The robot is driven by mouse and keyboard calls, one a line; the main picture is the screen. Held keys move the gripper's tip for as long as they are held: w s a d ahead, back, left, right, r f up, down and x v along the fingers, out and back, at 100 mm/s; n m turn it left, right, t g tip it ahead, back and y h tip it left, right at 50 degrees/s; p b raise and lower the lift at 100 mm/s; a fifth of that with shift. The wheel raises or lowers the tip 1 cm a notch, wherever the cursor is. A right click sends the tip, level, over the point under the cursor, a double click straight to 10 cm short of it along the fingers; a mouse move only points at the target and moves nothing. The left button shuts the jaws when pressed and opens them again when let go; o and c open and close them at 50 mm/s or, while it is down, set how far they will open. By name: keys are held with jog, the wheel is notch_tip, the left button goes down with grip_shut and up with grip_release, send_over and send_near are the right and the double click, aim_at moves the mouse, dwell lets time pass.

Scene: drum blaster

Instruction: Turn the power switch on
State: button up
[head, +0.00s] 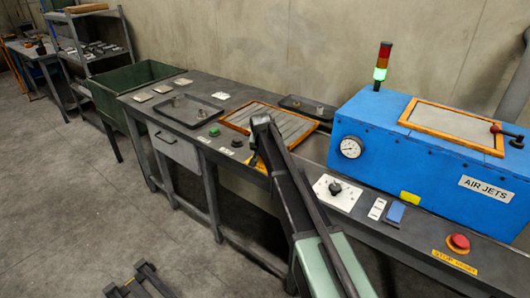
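A white control plate (338,193) with a black knob (335,187) lies on the bench top in front of the blue cabinet. To its right are a narrow white switch plate (377,208) and a small blue panel (395,213). I cannot read which of these is the power switch, or its position. My arm rises from the bottom middle, left of the control plate, and its upper end reaches over the orange-framed panel. I cannot make out my gripper's fingers in this view.
The blue AIR JETS cabinet (424,152) carries a gauge (350,147) and a light tower (382,64) lit green. A red stop button (458,242) sits at the front right. The orange-framed panel (290,122), a dark tray (176,111) and a green button (214,132) lie left.

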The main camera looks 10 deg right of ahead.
jog(key=shift+m, duration=0.6)
jog(key=o, duration=0.9)
jog(key=p+v, duration=1)
jog(key=shift+a+r, duration=0.25)
jog(key=shift+r, duration=0.15)
